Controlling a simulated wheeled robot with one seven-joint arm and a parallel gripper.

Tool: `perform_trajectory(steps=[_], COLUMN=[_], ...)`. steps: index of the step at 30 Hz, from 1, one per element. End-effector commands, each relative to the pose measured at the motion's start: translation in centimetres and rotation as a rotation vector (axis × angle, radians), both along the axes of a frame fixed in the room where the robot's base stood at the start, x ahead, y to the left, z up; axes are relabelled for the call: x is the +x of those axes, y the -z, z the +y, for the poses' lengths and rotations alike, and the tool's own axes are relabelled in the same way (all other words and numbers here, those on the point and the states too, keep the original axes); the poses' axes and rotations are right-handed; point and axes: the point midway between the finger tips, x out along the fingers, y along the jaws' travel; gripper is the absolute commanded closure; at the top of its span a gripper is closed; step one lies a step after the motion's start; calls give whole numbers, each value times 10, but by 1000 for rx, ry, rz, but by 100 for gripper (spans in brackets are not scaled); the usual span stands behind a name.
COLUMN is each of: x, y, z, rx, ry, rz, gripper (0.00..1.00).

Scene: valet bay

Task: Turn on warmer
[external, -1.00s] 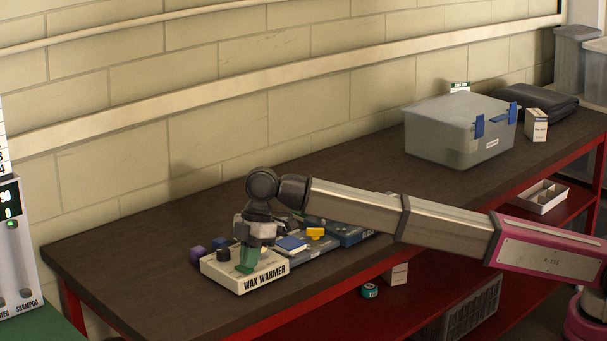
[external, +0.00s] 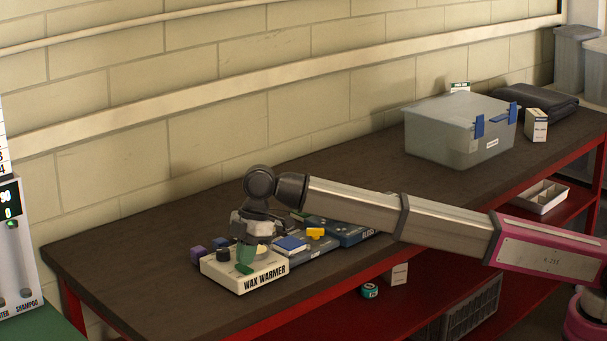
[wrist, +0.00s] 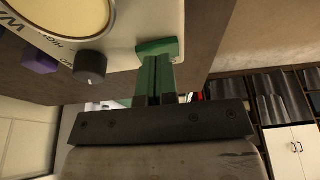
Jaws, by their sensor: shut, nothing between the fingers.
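The wax warmer (external: 245,274) is a cream box near the front edge of the bench, labelled WAX WARMER. A dark knob (external: 222,255) stands at its left end; the knob also shows in the wrist view (wrist: 90,66), beside a round cream top (wrist: 75,12). A green switch-like piece (wrist: 158,47) is on the warmer's edge in the wrist view. My gripper (wrist: 156,60) has green fingers, shut and empty, with the tips at this green piece. I cannot tell whether they press it. In the external view my gripper (external: 247,257) is low over the warmer.
A purple block (external: 198,253) is left of the warmer. Blue cases (external: 340,231) with a yellow piece (external: 315,232) lie to its right, close to my wrist. A grey lidded bin (external: 455,135) stands farther back. The bench's left end is clear.

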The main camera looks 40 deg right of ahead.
Motion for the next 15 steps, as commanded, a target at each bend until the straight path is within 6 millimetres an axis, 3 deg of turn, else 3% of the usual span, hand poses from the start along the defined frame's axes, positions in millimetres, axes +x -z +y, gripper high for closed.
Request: perform_trajectory(steps=[8,15], x=[0,-3], y=[-1,-29], z=[0,1], rx=[0,1], ry=[0,0], rz=[0,0], gripper=[100,100])
